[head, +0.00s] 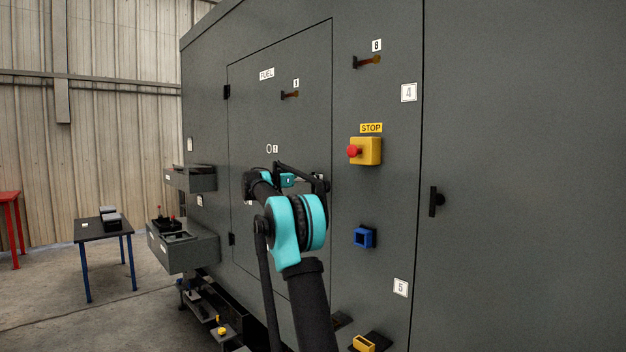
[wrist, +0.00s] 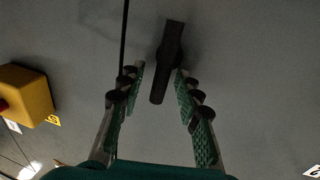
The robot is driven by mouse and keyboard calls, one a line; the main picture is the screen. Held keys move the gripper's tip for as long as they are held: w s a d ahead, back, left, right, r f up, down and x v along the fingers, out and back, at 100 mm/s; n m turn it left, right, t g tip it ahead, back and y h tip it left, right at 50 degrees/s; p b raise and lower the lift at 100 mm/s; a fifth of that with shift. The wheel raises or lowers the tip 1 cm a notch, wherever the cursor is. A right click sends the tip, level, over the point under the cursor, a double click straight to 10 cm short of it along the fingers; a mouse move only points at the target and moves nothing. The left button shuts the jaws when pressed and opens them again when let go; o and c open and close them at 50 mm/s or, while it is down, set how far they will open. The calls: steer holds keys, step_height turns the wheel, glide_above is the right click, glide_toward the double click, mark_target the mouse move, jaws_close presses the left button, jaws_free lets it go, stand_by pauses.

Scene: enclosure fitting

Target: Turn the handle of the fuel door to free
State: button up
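The fuel door (head: 250,115) is a large grey panel with a FUEL label (head: 266,74), and it looks closed. In the wrist view its dark bar handle (wrist: 168,62) stands near a panel seam, long and slightly tilted from the picture's vertical. My gripper (wrist: 160,77) is open, with one green-padded finger on each side of the handle's near end. Gaps show between the handle and both fingers, so it is not gripped.
A yellow stop box (head: 366,151) with a red button is right of the door; it also shows in the wrist view (wrist: 27,94). A blue fitting (head: 364,237) sits below it. Grey boxes (head: 185,248) jut out at left. Another black handle (head: 435,201) is farther right.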

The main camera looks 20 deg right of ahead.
jaws_close()
stand_by(0.3)
stand_by(0.3)
steer(key=shift+w+a+f+n+t+h, duration=0.1)
steer(key=shift+w+f+n+t+h, duration=0.4)
steer(key=shift+n, duration=2.85)
steer(key=shift+w+a+f+n+t+y, duration=0.15)
steer(key=shift+n+t, duration=0.75)
steer(key=shift+n, duration=2.4)
steer(key=shift+w+a+f+n+t+h, duration=0.1)
steer(key=shift+w+f+n+t+h, duration=0.4)
steer(key=shift+n, duration=2.85)
steer(key=shift+s+r+y, duration=0.1)
steer(key=shift+s+y, duration=0.05)
steer(key=shift+y, duration=0.1)
